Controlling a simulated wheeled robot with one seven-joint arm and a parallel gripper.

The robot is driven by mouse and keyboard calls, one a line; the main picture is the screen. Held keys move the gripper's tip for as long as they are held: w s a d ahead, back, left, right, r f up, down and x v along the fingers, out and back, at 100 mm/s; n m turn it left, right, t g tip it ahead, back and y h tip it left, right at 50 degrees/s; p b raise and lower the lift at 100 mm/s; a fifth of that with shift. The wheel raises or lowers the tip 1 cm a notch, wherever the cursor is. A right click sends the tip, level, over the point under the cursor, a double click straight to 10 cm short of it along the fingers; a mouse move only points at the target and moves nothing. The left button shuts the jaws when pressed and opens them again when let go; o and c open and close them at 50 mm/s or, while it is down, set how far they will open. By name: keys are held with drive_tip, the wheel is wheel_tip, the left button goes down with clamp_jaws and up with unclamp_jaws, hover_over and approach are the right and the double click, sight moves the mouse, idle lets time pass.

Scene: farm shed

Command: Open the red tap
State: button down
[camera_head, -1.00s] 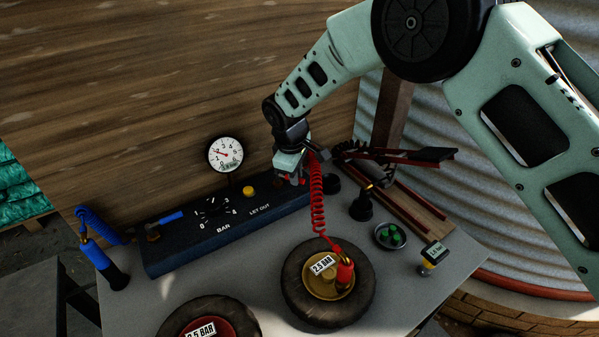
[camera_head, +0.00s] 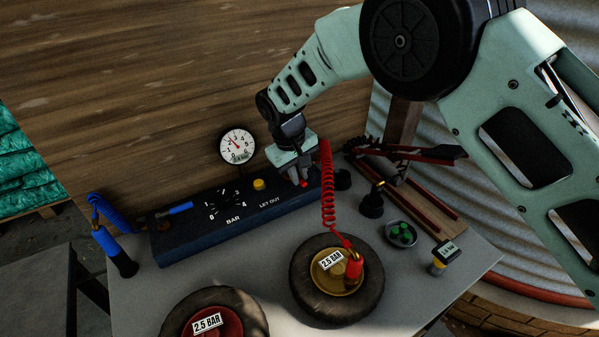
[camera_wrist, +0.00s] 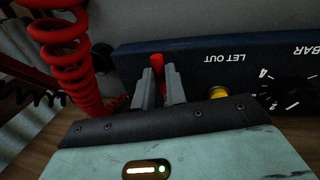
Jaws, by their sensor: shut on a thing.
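The red tap (camera_wrist: 157,63) shows between my fingertips in the wrist view, at the end of the dark blue panel beyond the "LET OUT" label. In the head view only a small red bit of it (camera_head: 304,184) shows under my gripper. My gripper (camera_head: 297,178) is at the panel's right part, with its fingers pointing down. In the wrist view its two grey fingers (camera_wrist: 159,85) are close together on the red tap. The tap's base is mostly hidden by the fingers.
The panel (camera_head: 180,236) carries a dial, a blue handle (camera_head: 181,207), a yellow button (camera_head: 258,184) and a round gauge (camera_head: 237,146). A red coiled hose (camera_head: 328,195) hangs close beside my gripper and runs to a tyre (camera_head: 300,285). Another tyre (camera_head: 180,310) lies in front.

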drive_tip(key=c, duration=1.4)
unclamp_jaws()
drive_tip(key=shift+c, duration=0.2)
wheel_tip(320, 180, up, 17)
drive_tip(key=s+a+b, duration=0.1)
drive_tip(key=s+a, duration=0.1)
drive_tip(key=shift+a+b, duration=0.35)
drive_tip(key=shift+s, duration=0.1)
drive_tip(key=s+d+f, duration=0.1)
drive_tip(key=s+d, duration=0.5)
drive_tip(key=s, duration=0.4)
drive_tip(key=s+d+f+g+y, duration=0.1)
drive_tip(key=s+d, duration=0.6)
drive_tip(key=s, duration=0.4)
drive_tip(key=s+d+f+y, duration=0.1)
drive_tip(key=s+d, duration=0.6)
drive_tip(key=s, duration=0.3)
drive_tip(key=shift+s+d+f, duration=0.2)
drive_tip(key=shift+f, duration=0.1)
